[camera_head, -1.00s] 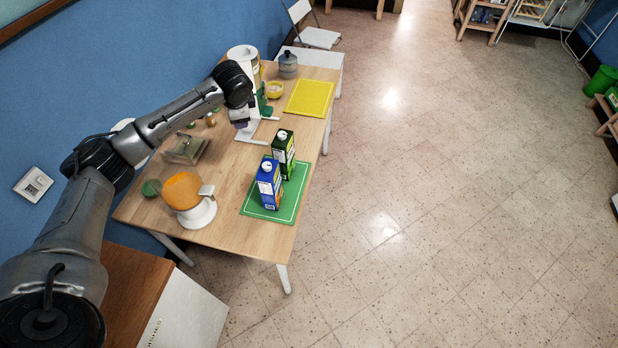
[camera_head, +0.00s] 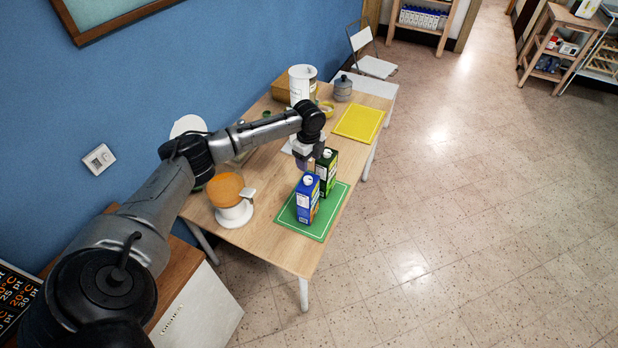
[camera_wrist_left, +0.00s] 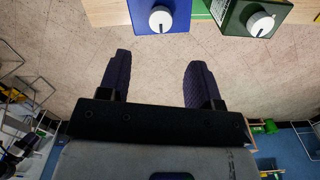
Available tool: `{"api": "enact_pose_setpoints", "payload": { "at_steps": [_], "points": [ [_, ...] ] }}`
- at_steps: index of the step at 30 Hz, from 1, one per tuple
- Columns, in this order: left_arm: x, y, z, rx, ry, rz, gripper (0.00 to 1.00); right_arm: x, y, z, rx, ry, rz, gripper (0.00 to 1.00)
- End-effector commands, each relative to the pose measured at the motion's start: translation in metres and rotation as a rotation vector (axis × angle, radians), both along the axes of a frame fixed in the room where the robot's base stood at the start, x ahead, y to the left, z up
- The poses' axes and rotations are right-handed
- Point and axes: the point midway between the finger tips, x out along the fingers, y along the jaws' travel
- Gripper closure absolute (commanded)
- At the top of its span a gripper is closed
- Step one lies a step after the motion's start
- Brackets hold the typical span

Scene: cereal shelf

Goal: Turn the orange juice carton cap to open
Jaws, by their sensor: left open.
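A blue carton (camera_head: 307,201) with orange on its lower side and a white cap (camera_head: 308,180) stands upright on a green mat (camera_head: 332,216). A dark green carton (camera_head: 328,170) with a white cap stands beside it. The labels are too small to read. My left gripper (camera_head: 304,162) is close to the cartons, above and behind them. In the left wrist view my gripper (camera_wrist_left: 158,62) is open and empty. There the blue carton (camera_wrist_left: 145,8) with its cap (camera_wrist_left: 161,19) and the green carton (camera_wrist_left: 229,15) lie beyond the fingertips, apart from them. My right gripper is not in view.
An orange and white juicer-like device (camera_head: 232,195) stands left of the mat. A yellow mat (camera_head: 358,122), a grey pot (camera_head: 343,88) and a white canister (camera_head: 302,84) are at the table's far end. Open floor lies to the right.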

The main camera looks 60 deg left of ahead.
Motion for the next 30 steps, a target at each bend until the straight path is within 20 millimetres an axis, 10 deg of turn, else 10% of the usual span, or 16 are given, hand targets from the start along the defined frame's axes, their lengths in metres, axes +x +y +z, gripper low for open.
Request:
{"api": "enact_pose_setpoints", "payload": {
  "at_steps": [15, 30],
  "points": [
    [0.0, 0.0, -0.08, 0.0, 0.0, 0.003, 0.42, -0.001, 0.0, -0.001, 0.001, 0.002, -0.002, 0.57],
    [0.0, 0.0, -0.093, 0.001, 0.0, 0.002, 0.42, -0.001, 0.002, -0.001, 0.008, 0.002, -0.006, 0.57]
  ]
}}
